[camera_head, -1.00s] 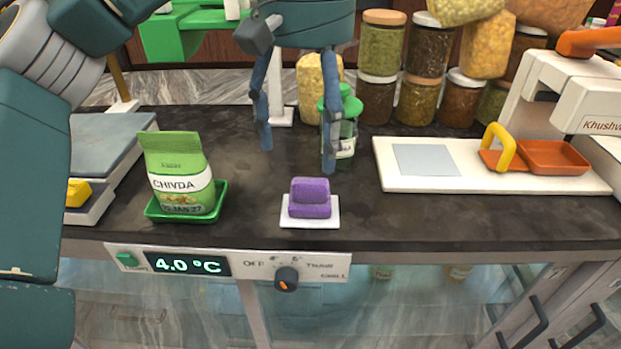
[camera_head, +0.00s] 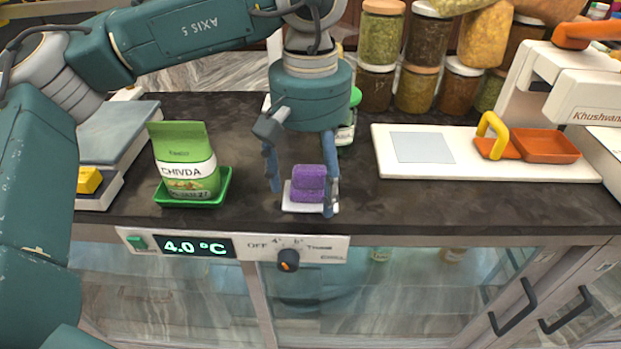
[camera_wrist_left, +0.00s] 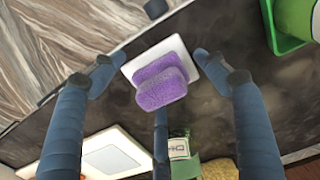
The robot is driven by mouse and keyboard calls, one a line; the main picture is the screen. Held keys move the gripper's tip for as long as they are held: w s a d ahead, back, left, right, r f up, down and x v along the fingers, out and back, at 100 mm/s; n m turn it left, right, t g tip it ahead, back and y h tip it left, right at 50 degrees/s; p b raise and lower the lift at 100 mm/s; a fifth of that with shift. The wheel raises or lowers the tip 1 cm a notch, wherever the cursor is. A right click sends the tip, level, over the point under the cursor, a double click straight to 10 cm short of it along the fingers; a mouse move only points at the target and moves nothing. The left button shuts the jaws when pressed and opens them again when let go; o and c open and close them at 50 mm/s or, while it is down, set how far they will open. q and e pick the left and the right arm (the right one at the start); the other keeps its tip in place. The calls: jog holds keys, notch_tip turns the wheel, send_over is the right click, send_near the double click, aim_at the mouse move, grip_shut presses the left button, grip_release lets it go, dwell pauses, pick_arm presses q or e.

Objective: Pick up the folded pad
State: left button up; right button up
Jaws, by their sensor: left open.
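The folded pad (camera_head: 308,183) is purple and sits on a small white tile (camera_head: 290,206) near the counter's front edge. My left gripper (camera_head: 301,200) is open above it, with one finger to the left of the pad and the other at its right side. In the left wrist view the pad (camera_wrist_left: 160,82) lies between the spread fingers (camera_wrist_left: 160,75), on the white tile (camera_wrist_left: 178,50). The fingers do not visibly close on it. My right gripper is not in view.
A green chivda packet (camera_head: 186,160) stands in a green tray (camera_head: 220,190) to the left. Jars (camera_head: 420,85) stand behind. The dark counter between is clear.

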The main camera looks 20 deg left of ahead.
aim_at(311, 169)
pick_arm(q)
jog(key=c, duration=0.6)
jog(key=shift+s, duration=0.1)
jog(key=c, duration=0.5)
jog(key=shift+c, duration=1.2)
jog(key=shift+r, duration=0.45)
notch_tip(311, 169, up, 7)
jog(key=shift+f+b, duration=0.1)
jog(key=shift+b, duration=0.9)
notch_tip(311, 169, up, 12)
jog(key=p, duration=0.3)
jog(key=shift+r, duration=0.2)
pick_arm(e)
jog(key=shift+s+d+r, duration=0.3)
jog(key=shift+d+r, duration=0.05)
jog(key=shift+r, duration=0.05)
